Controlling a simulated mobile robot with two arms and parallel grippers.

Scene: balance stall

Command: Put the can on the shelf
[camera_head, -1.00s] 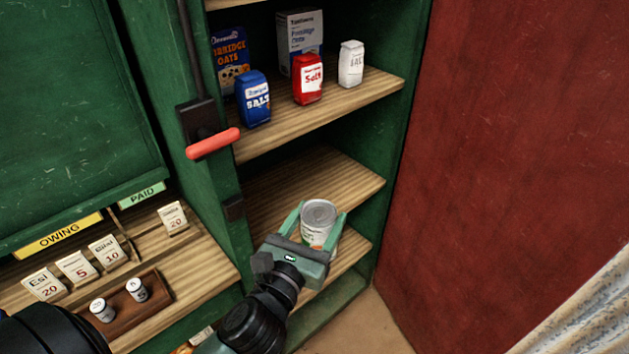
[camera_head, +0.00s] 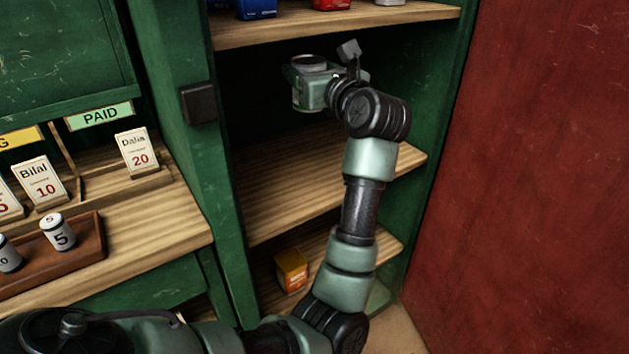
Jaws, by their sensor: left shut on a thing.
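The can (camera_head: 309,63) is grey-topped and mostly hidden behind my left gripper (camera_head: 300,88), which is shut on it. The gripper holds it inside the cabinet, above the bare middle shelf (camera_head: 300,190) and below the upper shelf (camera_head: 350,22). It looks upright, and I see a gap between it and the middle shelf. My left arm comes in from the lower left and rises in front of the shelves. My right gripper does not show.
Blue (camera_head: 256,8) and red (camera_head: 332,4) packets stand on the upper shelf. A small orange box (camera_head: 291,270) sits on the lower shelf. At left, a wooden counter (camera_head: 150,225) holds name cards and a tray (camera_head: 95,235) of weights. A red wall (camera_head: 550,180) stands right.

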